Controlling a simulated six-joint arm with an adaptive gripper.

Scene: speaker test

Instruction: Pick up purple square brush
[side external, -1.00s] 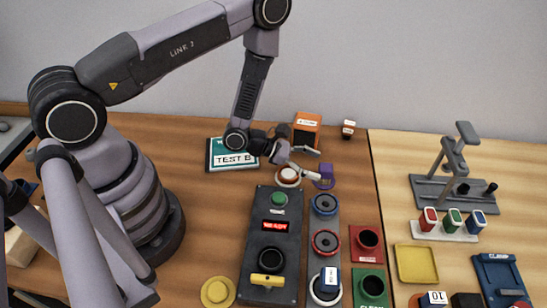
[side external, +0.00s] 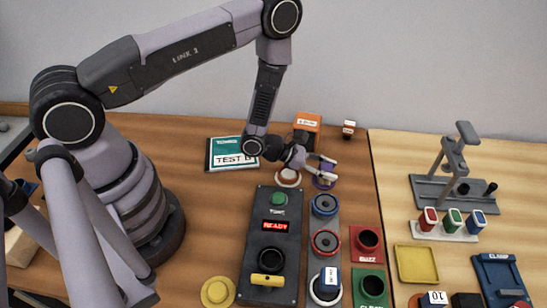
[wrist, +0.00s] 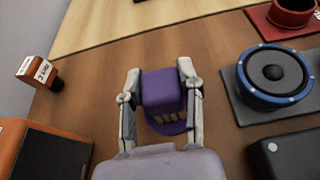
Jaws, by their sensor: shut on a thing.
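The purple square brush (wrist: 163,90) is a block with pale bristles below it, over a round purple base. In the wrist view it sits between the two fingers of my gripper (wrist: 160,88), which is shut on it. In the side view the purple brush (side external: 325,181) is partly hidden by my gripper (side external: 325,172). I cannot tell whether the brush is clear of its base.
A blue-ringed speaker (wrist: 273,75) stands to the right in the wrist view. An orange box (side external: 307,128) and a small white-labelled block (side external: 348,129) stand behind. A black panel (side external: 271,240) with a lit "READY" display lies in front.

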